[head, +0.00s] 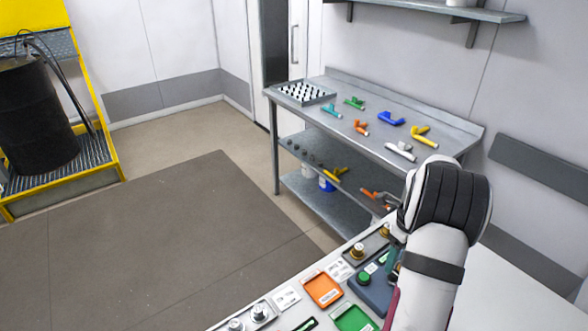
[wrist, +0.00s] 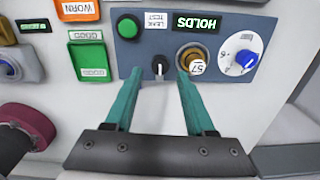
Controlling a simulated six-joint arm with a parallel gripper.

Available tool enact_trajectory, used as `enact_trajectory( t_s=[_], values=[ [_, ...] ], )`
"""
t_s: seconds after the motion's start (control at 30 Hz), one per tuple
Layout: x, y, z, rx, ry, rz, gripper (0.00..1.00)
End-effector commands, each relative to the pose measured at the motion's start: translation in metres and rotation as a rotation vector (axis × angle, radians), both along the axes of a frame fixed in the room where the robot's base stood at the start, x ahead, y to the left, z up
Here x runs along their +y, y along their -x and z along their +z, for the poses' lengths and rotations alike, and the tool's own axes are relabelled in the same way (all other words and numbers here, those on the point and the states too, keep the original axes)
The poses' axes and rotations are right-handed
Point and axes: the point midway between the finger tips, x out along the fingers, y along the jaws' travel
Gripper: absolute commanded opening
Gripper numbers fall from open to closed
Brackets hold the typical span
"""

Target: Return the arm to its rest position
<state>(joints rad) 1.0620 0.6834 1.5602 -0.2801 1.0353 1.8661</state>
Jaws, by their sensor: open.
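My gripper (wrist: 158,80) shows in the wrist view with its two teal fingers apart and nothing between them. Its fingertips are over the lower edge of a blue-grey test panel (wrist: 143,50), near a black switch (wrist: 160,67) and a brass fitting (wrist: 190,56) tagged 57. Whether they touch the panel I cannot tell. In the head view my white and black arm (head: 432,262) reaches in at the lower right, and the gripper is mostly hidden behind it, over the console (head: 255,297).
The panel also has a green button (wrist: 128,26), a HOLDS display (wrist: 197,23) and a blue dial knob (wrist: 246,59). Orange (head: 322,290) and green (head: 354,319) trays lie beside it. A metal bench (head: 375,152) with coloured parts stands behind. A black drum (head: 36,115) stands left; the floor between is clear.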

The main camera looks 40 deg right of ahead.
Motion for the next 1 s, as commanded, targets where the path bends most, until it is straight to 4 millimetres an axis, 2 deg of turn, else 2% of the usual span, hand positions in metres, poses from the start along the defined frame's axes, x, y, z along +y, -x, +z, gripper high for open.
enact_trajectory(
  t_s=[0.07, 0.13, 0.17, 0.2, 0.27, 0.3, 0.37, 0.4, 0.5, 0.6, 0.7, 1.0],
  values=[
    [0.026, -0.018, 0.019, -0.006, -0.001, 0.139, 0.55],
    [0.075, -0.042, 0.047, -0.016, -0.007, 0.394, 0.55],
    [0.102, -0.050, 0.061, -0.022, -0.010, 0.533, 0.55],
    [0.142, -0.057, 0.079, -0.030, -0.016, 0.732, 0.55],
    [0.203, -0.058, 0.101, -0.043, -0.025, 1.044, 0.55],
    [0.244, -0.052, 0.113, -0.055, -0.031, 1.258, 0.55],
    [0.301, -0.032, 0.126, -0.076, -0.040, 1.584, 0.55],
    [0.334, -0.014, 0.130, -0.092, -0.046, 1.794, 0.55],
    [0.393, 0.036, 0.132, -0.135, -0.058, 2.256, 0.55],
    [0.421, 0.074, 0.125, -0.172, -0.069, 2.565, 0.55],
    [0.430, 0.091, 0.121, -0.191, -0.072, 2.702, 0.55],
    [0.431, 0.092, 0.121, -0.193, -0.074, 2.718, 0.55]
  ],
)
